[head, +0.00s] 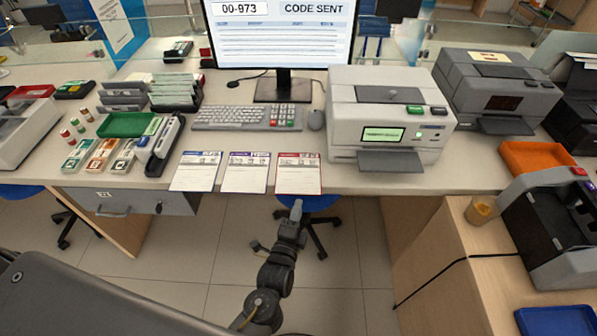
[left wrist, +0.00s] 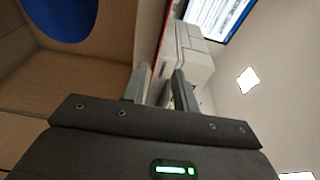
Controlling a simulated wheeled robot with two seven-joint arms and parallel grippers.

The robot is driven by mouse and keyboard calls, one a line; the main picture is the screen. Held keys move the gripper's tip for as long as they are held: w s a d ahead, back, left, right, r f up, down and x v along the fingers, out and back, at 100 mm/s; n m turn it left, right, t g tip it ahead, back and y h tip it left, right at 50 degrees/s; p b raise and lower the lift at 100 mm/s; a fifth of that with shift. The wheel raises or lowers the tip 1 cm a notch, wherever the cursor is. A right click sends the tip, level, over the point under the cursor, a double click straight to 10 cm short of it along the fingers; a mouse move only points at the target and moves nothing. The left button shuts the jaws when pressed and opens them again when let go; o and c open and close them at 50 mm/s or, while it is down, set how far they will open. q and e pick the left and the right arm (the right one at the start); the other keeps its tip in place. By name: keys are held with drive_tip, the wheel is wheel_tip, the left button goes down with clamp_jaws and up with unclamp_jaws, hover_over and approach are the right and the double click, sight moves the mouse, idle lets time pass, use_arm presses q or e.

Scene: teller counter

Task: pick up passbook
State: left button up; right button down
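I cannot pick out a passbook for certain. Three printed slips lie flat in a row at the counter's front edge in the head view: one blue-headed (head: 197,172), one purple-headed (head: 246,173) and one red-headed (head: 298,175). My left gripper (head: 297,211) is just in front of the counter edge, below the red-headed slip and apart from it. My right gripper is not in view.
A white printer (head: 388,120) with a green screen stands right of the slips, its tray reaching forward. A keyboard (head: 250,117) and mouse (head: 316,120) lie behind them. Stamps, a green tray (head: 127,124) and card holders fill the left. A blue stool (head: 310,202) is under the counter.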

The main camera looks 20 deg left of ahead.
use_arm(q)
drive_tip(key=p, duration=0.1)
approach(297, 174)
drive_tip(key=shift+w+d, duration=1.45)
drive_tip(key=shift+d, duration=0.1)
drive_tip(key=shift+f, duration=0.1)
clamp_jaws()
